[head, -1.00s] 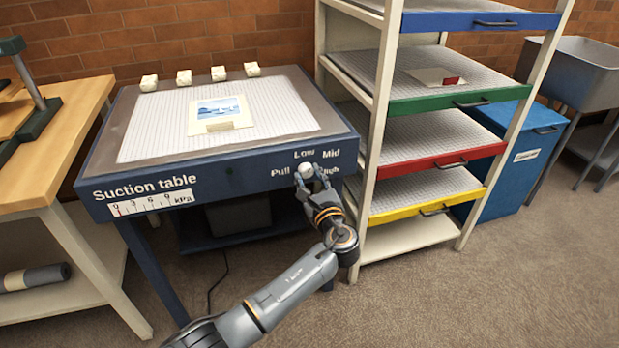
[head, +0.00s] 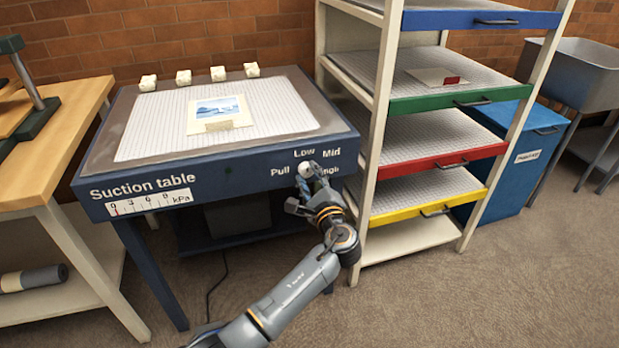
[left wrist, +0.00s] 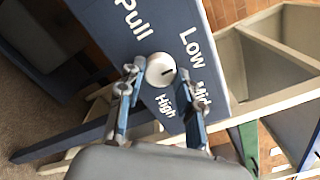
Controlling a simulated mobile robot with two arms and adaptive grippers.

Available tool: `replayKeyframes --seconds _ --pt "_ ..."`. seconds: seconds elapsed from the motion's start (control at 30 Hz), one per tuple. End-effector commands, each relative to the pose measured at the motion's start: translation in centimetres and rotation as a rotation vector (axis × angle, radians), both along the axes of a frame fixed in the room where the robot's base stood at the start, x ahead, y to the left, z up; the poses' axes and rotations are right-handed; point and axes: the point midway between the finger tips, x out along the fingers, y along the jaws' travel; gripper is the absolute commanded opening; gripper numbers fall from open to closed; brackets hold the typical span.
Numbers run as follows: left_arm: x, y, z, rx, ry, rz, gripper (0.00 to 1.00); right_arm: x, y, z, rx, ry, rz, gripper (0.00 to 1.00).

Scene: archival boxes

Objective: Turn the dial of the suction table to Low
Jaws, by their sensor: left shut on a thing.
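The suction table (head: 240,165) has a small round white dial (head: 306,169) on its front, with Pull, Low, Mid and High around it. In the left wrist view the dial (left wrist: 160,68) shows a short dark mark on its right side, toward Low and Mid; the exact setting is hard to tell. My left gripper (head: 307,175) is shut on the dial, one finger on each side; its fingers also show in the left wrist view (left wrist: 158,80). The gauge (head: 139,204) has a red line near 0. My right gripper is not in view.
A picture (head: 219,113) lies on the table top, with several small white blocks behind it. A rack with coloured shelf fronts (head: 441,164) stands close to the right of the dial. A wooden bench (head: 45,160) is on the left. The floor in front is open.

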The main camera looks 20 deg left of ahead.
Motion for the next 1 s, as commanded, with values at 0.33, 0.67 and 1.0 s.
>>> replayKeyframes --seconds 0.33,0.67,1.0 --pt "0.0 0.0 -0.1 0.0 0.003 -0.001 0.55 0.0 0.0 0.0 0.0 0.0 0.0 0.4" --pt "-0.1 -0.1 -0.1 0.0 0.001 -0.001 0.58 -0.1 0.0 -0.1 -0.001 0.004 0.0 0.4" --pt "-4.5 -3.1 -0.2 -0.004 0.003 -0.002 0.58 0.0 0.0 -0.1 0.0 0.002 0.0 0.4"
